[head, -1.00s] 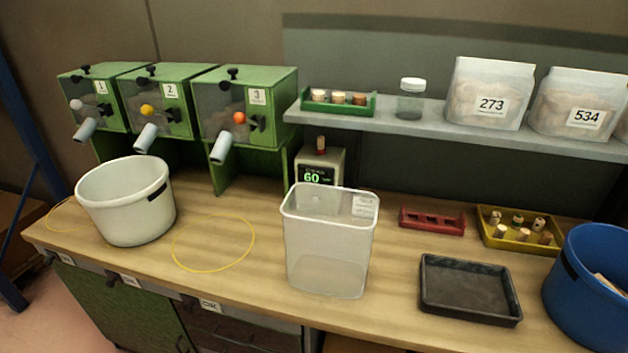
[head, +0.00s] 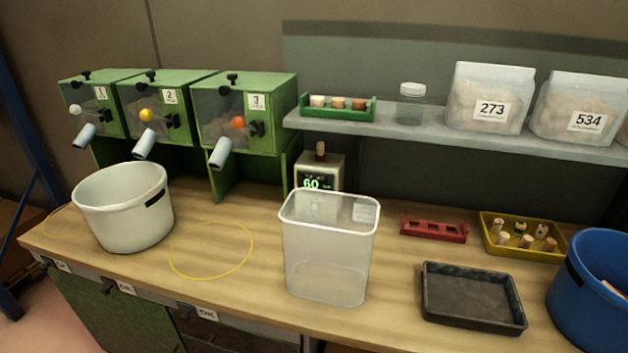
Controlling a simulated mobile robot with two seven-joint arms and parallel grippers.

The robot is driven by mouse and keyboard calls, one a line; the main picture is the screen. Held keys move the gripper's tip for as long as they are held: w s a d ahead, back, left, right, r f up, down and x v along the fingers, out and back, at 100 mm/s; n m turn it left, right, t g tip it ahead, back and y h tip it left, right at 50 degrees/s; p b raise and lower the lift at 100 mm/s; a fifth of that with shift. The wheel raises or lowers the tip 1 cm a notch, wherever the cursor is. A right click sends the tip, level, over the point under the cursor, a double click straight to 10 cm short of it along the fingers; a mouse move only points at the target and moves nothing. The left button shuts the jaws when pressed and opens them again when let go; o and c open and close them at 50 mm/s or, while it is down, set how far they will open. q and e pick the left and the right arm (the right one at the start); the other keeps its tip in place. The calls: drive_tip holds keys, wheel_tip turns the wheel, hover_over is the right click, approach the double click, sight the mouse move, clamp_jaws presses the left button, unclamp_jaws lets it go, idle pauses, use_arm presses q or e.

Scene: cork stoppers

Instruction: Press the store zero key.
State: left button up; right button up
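A small beige device (head: 332,166) with a dark display (head: 312,184) stands at the back of the bench, below the left end of the shelf. Green characters that look like "60" or "GO" are lit on it, with smaller text too small to read. A cork-coloured piece sits on its top. The clear bin in front hides its lower part. I cannot make out a key marked store zero. Neither of my grippers is in view.
The clear bin (head: 328,262) stands on the bench (head: 225,215) in front of the device. A white tub (head: 112,215) is at the left, below green dispensers (head: 247,88). A black tray (head: 470,297), red rack (head: 433,228), yellow tray (head: 550,255) and blue bucket (head: 592,285) are at the right.

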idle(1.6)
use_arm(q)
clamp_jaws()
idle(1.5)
